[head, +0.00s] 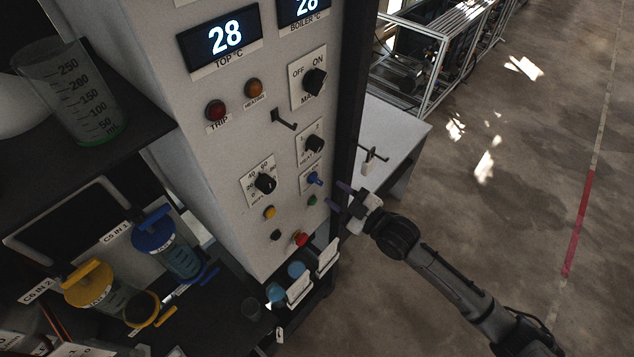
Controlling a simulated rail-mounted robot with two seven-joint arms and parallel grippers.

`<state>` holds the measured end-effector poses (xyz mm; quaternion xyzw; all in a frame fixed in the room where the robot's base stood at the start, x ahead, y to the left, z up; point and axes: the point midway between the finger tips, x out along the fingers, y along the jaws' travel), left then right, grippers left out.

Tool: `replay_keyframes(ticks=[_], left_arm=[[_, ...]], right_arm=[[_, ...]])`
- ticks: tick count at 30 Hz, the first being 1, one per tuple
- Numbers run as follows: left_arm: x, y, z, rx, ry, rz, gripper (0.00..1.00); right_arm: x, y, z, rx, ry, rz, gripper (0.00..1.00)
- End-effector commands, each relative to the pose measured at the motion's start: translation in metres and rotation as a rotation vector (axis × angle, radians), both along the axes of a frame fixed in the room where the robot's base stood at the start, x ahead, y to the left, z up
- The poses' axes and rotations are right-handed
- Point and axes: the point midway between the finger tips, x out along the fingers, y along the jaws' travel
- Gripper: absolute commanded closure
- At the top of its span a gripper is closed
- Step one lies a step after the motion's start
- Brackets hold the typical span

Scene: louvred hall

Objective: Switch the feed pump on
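The grey control panel (225,120) fills the middle of the head view. A small blue-handled switch (315,179) sits on a white plate low on its right side. The plate's lettering is too small to read, so I cannot tell whether this is the feed pump switch. A green button or lamp (312,200) is just below it. My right gripper (336,194) is open and empty, to the right of the blue switch. Its fingers point left towards the panel, and no contact with the switch shows. My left gripper is out of view.
Black knobs (265,184) and a red button (301,239) share the panel. A hook (284,120) sticks out above. Bottles (296,270) stand below. A white table (398,135) is behind the panel; jars and a beaker (72,90) are left. Open floor lies right.

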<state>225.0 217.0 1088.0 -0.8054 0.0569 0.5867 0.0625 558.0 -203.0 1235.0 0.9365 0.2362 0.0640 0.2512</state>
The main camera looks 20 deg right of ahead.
Motion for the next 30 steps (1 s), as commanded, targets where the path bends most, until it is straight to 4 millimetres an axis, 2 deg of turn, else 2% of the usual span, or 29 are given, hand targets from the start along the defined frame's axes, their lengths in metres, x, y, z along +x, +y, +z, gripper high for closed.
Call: replay_keyframes(ticks=[10, 29, 30], left_arm=[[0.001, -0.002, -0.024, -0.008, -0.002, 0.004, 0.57], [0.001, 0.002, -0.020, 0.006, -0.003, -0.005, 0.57], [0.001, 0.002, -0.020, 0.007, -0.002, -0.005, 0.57]], right_arm=[[0.042, 0.023, -0.002, 0.003, -0.001, 0.000, 0.61], [0.048, 0.026, 0.000, 0.000, 0.002, 0.000, 0.61], [0.048, 0.026, 0.000, 0.000, 0.002, 0.000, 0.64]])
